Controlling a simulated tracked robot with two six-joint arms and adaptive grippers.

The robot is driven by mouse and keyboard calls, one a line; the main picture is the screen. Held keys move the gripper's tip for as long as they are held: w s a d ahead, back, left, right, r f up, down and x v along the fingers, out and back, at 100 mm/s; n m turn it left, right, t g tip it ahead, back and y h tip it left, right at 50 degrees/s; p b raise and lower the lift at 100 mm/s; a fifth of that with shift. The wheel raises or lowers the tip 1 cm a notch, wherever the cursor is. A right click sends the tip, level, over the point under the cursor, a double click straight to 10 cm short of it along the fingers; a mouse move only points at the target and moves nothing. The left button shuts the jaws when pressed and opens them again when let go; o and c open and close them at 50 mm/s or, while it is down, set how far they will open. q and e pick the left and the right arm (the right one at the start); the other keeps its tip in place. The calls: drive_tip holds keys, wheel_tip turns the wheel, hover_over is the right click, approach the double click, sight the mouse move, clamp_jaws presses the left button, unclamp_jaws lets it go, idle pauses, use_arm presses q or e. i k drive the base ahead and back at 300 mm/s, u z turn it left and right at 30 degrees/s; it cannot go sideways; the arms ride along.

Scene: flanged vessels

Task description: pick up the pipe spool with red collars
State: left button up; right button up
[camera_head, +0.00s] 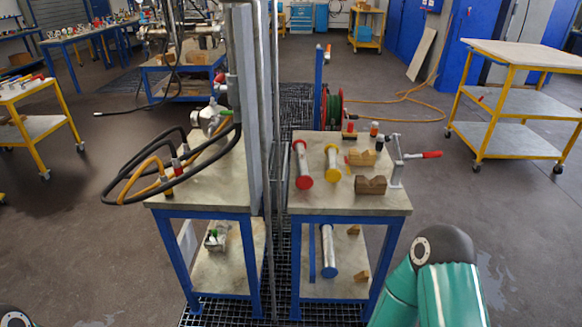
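The pipe spool with red collars (301,163) is a short grey pipe with a red collar at each end. It appears to lie on the right blue-legged workbench (310,203), near its left edge, with one end toward me. Neither of my grippers is in view. A teal part of my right arm shows at the lower right, apart from the bench. A small dark part of mine shows at the bottom left corner.
A yellow-collared spool (332,162) lies just right of the red one. Wooden V-blocks (370,184) and a red-handled clamp (397,165) stand farther right. A blue-collared spool (327,248) is on the lower shelf. A grey post (247,100) rises left of the bench.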

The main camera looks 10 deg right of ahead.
sight(304, 182)
drive_tip(key=z, duration=0.15)
drive_tip(key=i, duration=0.9)
drive_tip(key=u, duration=0.1)
